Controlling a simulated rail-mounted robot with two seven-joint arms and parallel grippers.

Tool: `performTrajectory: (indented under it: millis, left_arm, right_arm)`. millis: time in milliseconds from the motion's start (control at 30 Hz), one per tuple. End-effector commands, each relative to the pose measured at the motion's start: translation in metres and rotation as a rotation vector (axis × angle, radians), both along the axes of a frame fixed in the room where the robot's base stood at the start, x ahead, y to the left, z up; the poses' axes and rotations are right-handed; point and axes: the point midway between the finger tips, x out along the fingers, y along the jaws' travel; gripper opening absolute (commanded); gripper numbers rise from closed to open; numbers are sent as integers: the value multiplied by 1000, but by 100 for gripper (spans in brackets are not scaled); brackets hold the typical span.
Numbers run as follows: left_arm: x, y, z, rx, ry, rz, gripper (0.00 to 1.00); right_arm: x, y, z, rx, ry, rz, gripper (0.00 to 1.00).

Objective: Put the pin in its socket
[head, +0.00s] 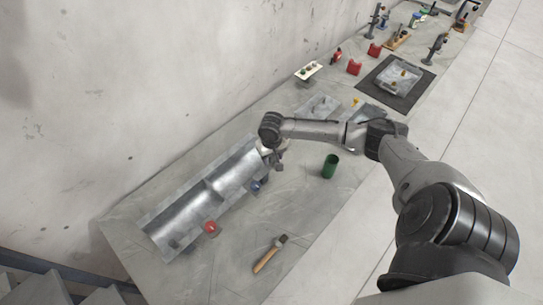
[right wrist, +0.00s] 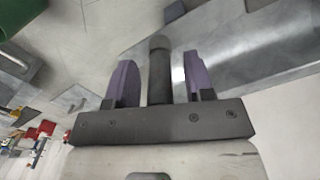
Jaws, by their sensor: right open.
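My right gripper (head: 275,158) is low over the far end of the grey metal trough (head: 232,178) in the head view. In the right wrist view its two purple fingers (right wrist: 159,72) are apart. A dark grey cylinder with a rounded top, seemingly the pin (right wrist: 160,68), stands between the fingers, with gaps on both sides. Its lower end is hidden behind the gripper's body. In the head view my gripper hides the pin. I cannot pick out the socket for certain. My left gripper is not in view.
A green cup (head: 330,166) stands right of my right gripper. A blue knob (head: 256,186) and a red knob (head: 211,228) sit along the trough's front edge. Red blocks and a dark mat (head: 373,92) are farther back.

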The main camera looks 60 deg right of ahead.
Motion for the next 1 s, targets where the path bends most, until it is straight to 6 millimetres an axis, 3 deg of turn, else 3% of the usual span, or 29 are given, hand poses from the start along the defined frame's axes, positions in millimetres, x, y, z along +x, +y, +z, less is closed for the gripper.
performTrajectory:
  millis: [267, 700, 1000]
  left_arm:
    - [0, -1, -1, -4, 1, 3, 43]
    - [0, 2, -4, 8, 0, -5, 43]
    - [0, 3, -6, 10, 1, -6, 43]
  right_arm:
    - [0, -1, 9, -1, -2, 0, 48]
    - [1, -1, 85, -2, -4, 0, 48]
    - [0, 0, 117, 1, -1, 1, 48]
